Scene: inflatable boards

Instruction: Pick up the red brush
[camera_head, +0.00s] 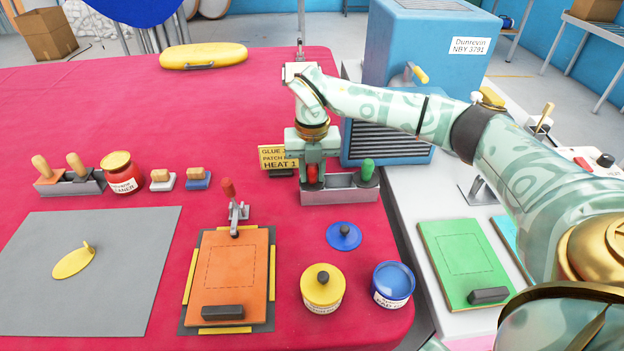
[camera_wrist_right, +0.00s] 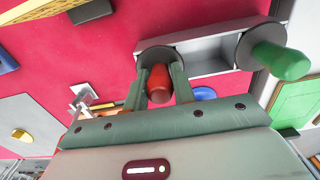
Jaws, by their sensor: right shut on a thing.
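The red brush (camera_head: 313,176) stands with its red handle up in the left end of a grey metal holder (camera_head: 340,196). In the right wrist view its red handle (camera_wrist_right: 160,85) is between the fingers. My right gripper (camera_head: 312,170) has come down from above and is shut on the red brush; it also shows in the right wrist view (camera_wrist_right: 161,88). The brush's lower part is hidden in the holder. A green-handled brush (camera_head: 367,170) stands in the right end of the same holder. My left gripper is not in view.
A yellow sign (camera_head: 273,157) stands left of the holder, and a large blue machine (camera_head: 425,45) is behind it. A toggle clamp (camera_head: 236,212), a blue lid (camera_head: 344,236), a yellow jar (camera_head: 322,288) and a blue jar (camera_head: 392,284) are in front. The red table's far left is mostly clear.

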